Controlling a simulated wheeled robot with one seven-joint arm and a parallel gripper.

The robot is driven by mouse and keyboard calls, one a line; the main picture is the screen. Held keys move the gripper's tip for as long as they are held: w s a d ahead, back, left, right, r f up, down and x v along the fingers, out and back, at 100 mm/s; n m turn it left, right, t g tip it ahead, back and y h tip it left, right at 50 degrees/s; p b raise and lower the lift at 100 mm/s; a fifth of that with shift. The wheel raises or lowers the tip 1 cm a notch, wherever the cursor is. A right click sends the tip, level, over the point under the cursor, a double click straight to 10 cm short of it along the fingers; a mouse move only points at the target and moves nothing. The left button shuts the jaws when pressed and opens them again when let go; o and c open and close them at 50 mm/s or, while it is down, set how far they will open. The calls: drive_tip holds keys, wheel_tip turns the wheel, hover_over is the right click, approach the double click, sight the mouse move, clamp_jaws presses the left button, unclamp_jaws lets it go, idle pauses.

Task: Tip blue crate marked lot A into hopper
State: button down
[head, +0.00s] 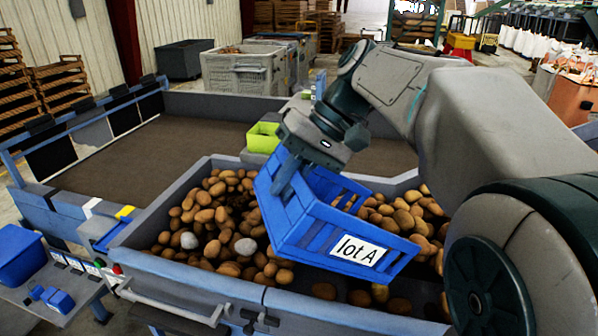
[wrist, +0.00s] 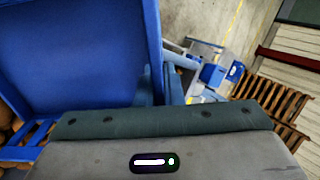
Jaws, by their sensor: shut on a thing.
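The blue slatted crate (head: 300,222) with a white "lot A" label hangs tilted over the hopper, its label side low and toward me. My gripper (head: 285,178) is shut on the crate's left wall, with my arm reaching in from the right. In the wrist view the crate (wrist: 75,50) fills the left side, and my gripper (wrist: 158,88) is at its edge. The grey hopper (head: 190,283) below holds many brown potatoes (head: 205,215) and a few pale round lumps (head: 245,246).
A wide brown bed (head: 125,150) lies behind the hopper, with a lime-green box (head: 263,137) at its edge. A blue bin (head: 20,255) and a control panel (head: 75,265) stand at left. Grey crates (head: 240,72) and stacked pallets (head: 60,85) are farther back.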

drive_tip(key=s+a+f+t+h+b, duration=0.1)
drive_tip(key=a+f+h+b, duration=0.3)
drive_tip(key=f, duration=0.9)
drive_tip(key=s+a+h, duration=0.1)
drive_tip(key=a+h, duration=0.2)
drive_tip(key=a, duration=0.1)
drive_tip(key=shift+a+f+t+b, duration=0.2)
drive_tip(key=shift+f+t+b, duration=0.05)
drive_tip(key=shift+t+b, duration=0.15)
drive_tip(key=shift+s, duration=0.15)
